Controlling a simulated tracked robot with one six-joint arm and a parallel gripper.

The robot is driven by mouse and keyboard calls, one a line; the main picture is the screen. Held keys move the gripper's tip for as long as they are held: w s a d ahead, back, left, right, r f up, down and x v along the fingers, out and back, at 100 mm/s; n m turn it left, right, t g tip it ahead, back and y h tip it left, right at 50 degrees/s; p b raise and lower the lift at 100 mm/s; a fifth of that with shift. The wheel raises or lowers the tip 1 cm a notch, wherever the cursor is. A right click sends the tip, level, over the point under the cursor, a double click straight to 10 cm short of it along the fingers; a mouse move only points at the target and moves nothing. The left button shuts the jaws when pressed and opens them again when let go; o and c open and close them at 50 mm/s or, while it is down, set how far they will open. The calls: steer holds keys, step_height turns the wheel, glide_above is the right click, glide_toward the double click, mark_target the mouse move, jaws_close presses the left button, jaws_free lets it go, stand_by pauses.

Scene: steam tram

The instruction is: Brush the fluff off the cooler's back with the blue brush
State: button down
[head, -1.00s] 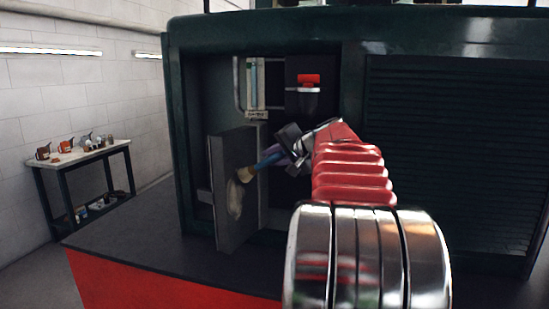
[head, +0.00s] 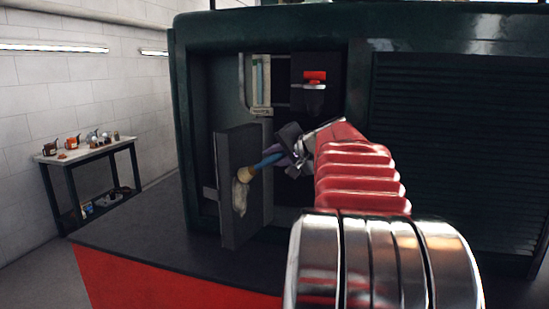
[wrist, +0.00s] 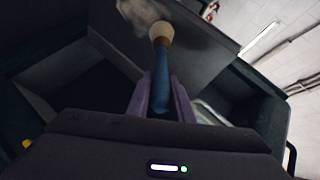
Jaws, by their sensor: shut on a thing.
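The cooler (head: 231,222) is a grey, flat upright box in the open compartment of the dark green cabin. A pale patch of fluff (head: 240,197) is on its face turned towards the left; it also shows at the top of the wrist view (wrist: 137,12). My gripper (head: 284,155) is shut on the blue brush (head: 268,161), around its blue handle. In the wrist view the handle (wrist: 161,75) sits between the purple fingers. The pale bristles (wrist: 160,33) are at the fluff's edge; I cannot tell whether they touch it.
The dark green cabin wall (head: 197,130) frames the compartment closely. A red-topped fitting (head: 315,77) hangs above my gripper. A louvred panel (head: 455,150) stands to the right. A workbench (head: 85,150) with several small items stands far left. Dark decking (head: 140,235) lies clear in front.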

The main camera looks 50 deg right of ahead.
steer(key=a, duration=0.3)
steer(key=shift+s, duration=0.25)
steer(key=shift+d, duration=0.2)
steer(key=shift+w+d, duration=0.15)
steer(key=shift+d, duration=0.55)
steer(key=shift+w+d, duration=0.1)
steer(key=shift+d, duration=0.55)
steer(key=shift+w+d, duration=0.2)
steer(key=shift+d, duration=0.55)
steer(key=shift+w+d, duration=0.2)
steer(key=shift+d, duration=0.5)
steer(key=shift+w+d, duration=0.2)
steer(key=shift+d, duration=0.5)
steer(key=shift+w+d, duration=0.2)
steer(key=shift+d, duration=0.45)
steer(key=shift+f, duration=0.1)
